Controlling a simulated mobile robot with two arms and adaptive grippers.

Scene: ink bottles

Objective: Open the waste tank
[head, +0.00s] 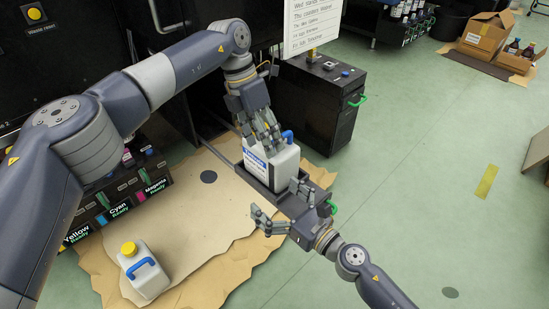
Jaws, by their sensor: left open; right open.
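A white waste tank (283,172) with a blue label and a blue handle (288,136) stands upright in a black pulled-out drawer (318,196). My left gripper (268,146) is open, fingers pointing down over the tank's top. The tank's cap is hidden behind the gripper, and I cannot tell whether the fingers touch it. My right gripper (282,204) is open and empty at the drawer's near end, fingers spread, apart from the tank.
Brown paper sheeting (215,245) covers the floor under the second jug and drawer. A black cabinet (318,110) with a green handle stands behind the drawer. Ink bays labelled Yellow, Cyan and Magenta (150,186) are at left. Open green floor (420,170) lies to the right.

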